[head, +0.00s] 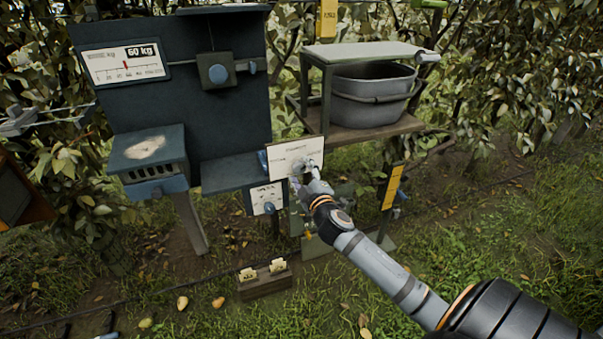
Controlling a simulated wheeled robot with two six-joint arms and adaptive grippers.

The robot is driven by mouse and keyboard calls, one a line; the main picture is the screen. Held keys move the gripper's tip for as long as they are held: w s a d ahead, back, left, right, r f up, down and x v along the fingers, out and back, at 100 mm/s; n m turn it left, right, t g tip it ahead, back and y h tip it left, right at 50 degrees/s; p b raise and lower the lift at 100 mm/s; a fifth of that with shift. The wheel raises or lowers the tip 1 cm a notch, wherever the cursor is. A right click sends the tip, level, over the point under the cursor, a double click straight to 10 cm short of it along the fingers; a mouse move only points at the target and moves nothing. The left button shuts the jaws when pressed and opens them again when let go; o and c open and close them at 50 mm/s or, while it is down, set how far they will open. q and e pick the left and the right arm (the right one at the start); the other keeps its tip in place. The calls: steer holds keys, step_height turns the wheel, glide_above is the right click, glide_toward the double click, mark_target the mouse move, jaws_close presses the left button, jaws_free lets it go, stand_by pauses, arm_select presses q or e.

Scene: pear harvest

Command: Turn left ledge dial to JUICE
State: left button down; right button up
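A white plate (285,158) with small, unreadable print stands at the right end of the dark blue ledge (228,172). A pale round dial seems to sit on this plate, mostly covered by my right gripper (306,168). The gripper's fingertips are at the plate's right half, at or very near the dial. I cannot tell whether they are closed on it. A second, smaller white plate (266,199) with dark marks hangs lower left. The word JUICE and the dial's pointer cannot be read. My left gripper is not in view.
A dark blue panel with a 60 kg scale sign (125,63) stands behind left. A grey tub (372,95) sits on a rack at right. A yellow tag (391,187) stands right of my forearm. A small wooden box (265,284) and several pears lie on the grass.

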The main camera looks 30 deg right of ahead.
steer(key=v, duration=1.2)
steer(key=shift+d+f, duration=0.1)
steer(key=s+d+f+m+g+h, duration=0.1)
steer(key=s+d+f+m+g, duration=0.15)
steer(key=d+f, duration=0.65)
steer(key=s+d+f+m+g+h, duration=0.1)
steer(key=d+f+g, duration=0.25)
steer(key=f, duration=1.15)
steer(key=s+f+m+g+y, duration=0.1)
steer(key=s+f+g, duration=0.1)
steer(key=s+f, duration=0.35)
steer(key=s+f+g, duration=0.2)
steer(key=f, duration=0.6)
steer(key=s+a+f+m+g+y+p, duration=0.1)
steer(key=s+a+f+g, duration=0.1)
steer(key=s+a+f, duration=0.4)
steer(key=s+a+f+m+g+y, duration=0.1)
steer(key=s+f+m+g, duration=0.1)
steer(key=s+f, duration=0.65)
steer(key=s+a+f+g+y, duration=0.1)
steer(key=s+a+f, duration=0.2)
steer(key=s+a, duration=0.2)
steer(key=s+a+f+m+g+y, duration=0.1)
steer(key=s+a+f, duration=0.3)
steer(key=s+a, duration=0.2)
steer(key=shift+s+a+f+y, duration=0.25)
steer(key=shift+a+y, duration=0.05)
